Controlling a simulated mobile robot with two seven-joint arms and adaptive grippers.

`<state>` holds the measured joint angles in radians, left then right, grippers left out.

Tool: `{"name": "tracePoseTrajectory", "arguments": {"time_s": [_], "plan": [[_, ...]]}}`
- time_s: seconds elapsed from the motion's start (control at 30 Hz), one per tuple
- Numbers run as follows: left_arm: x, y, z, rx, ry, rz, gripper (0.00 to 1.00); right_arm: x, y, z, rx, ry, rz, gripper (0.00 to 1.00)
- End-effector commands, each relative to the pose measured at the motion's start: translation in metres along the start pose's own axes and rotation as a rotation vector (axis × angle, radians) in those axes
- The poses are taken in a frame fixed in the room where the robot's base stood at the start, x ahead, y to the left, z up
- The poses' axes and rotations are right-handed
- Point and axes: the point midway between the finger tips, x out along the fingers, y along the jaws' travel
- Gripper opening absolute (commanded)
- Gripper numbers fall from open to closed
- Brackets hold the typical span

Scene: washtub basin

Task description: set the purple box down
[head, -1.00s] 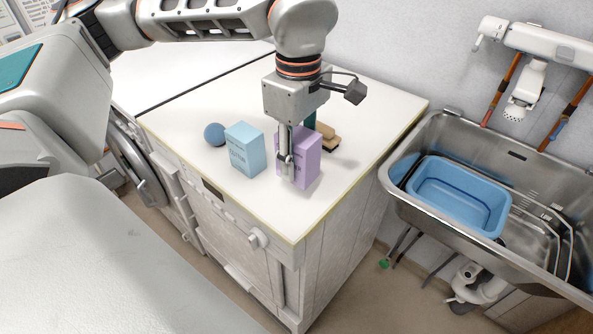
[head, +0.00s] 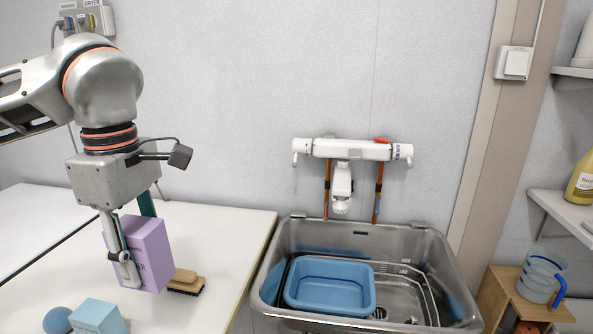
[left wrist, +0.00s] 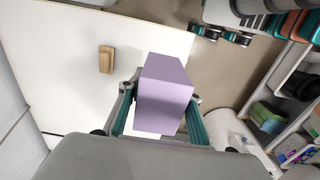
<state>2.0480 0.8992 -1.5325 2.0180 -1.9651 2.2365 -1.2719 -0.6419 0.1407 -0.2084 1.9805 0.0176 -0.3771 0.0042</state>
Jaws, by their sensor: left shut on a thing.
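The purple box (head: 151,252) is in my left gripper (head: 128,252), at the left of the head view over the white worktop. The gripper points down and is shut on the box, with one finger across its near face. The box looks upright and slightly turned. Whether its bottom touches the worktop is hard to tell. In the left wrist view the purple box (left wrist: 164,95) sits between the two fingers of the left gripper (left wrist: 163,108). My right gripper does not show in either view.
A wooden brush (head: 186,281) lies just right of the box. A light blue box (head: 98,317) and a blue ball (head: 58,320) are at the front left. A steel sink (head: 420,250) holding a blue basin (head: 330,286) stands right of the white worktop (head: 225,240), whose right part is clear.

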Motion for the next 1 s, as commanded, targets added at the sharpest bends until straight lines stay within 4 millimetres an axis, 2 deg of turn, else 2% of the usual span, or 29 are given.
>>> {"name": "tracePoseTrajectory", "arguments": {"time_s": [0.17, 0.6, 0.8, 1.0], "plan": [[0.024, 0.011, 0.003, 0.267, 0.007, 0.0, 0.1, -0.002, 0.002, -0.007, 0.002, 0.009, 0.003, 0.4], [0.107, 0.032, 0.014, 1.179, 0.006, -0.003, 0.1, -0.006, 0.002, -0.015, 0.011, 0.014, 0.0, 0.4], [0.13, 0.034, 0.018, 1.427, 0.001, 0.001, 0.1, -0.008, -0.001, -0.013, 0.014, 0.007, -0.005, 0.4], [0.137, 0.035, 0.019, 1.504, -0.001, 0.002, 0.1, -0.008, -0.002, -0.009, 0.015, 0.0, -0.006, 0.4]]}}
